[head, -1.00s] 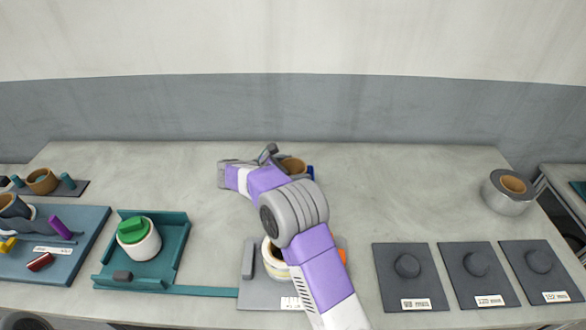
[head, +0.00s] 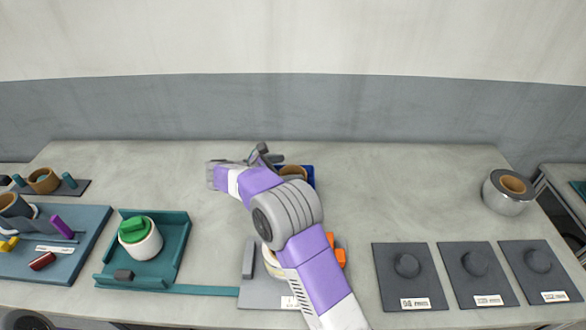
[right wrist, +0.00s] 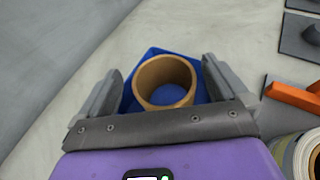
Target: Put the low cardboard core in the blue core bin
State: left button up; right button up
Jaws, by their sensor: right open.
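The low cardboard core (right wrist: 140,84), a short brown ring, is in the blue core bin (right wrist: 200,99) in the right wrist view. The bin's blue floor shows through the ring. My right gripper (right wrist: 160,75) is open, with one finger on each side of the core. In the head view the core (head: 293,171) and the bin (head: 309,174) show only partly behind my right arm. The right gripper (head: 262,156) is over the far middle of the table there. I do not see my left gripper.
A teal tray (head: 183,222) holds a white roll with a green top. Dark plates with round hubs (head: 407,265) stand at front right, and a silver-wrapped roll (head: 508,192) behind them. The back middle-right is clear.

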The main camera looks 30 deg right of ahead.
jog(key=p+v, duration=0.1)
jog(key=v, duration=0.7)
jog(key=shift+a, duration=0.35)
jog(key=shift+r, duration=0.1)
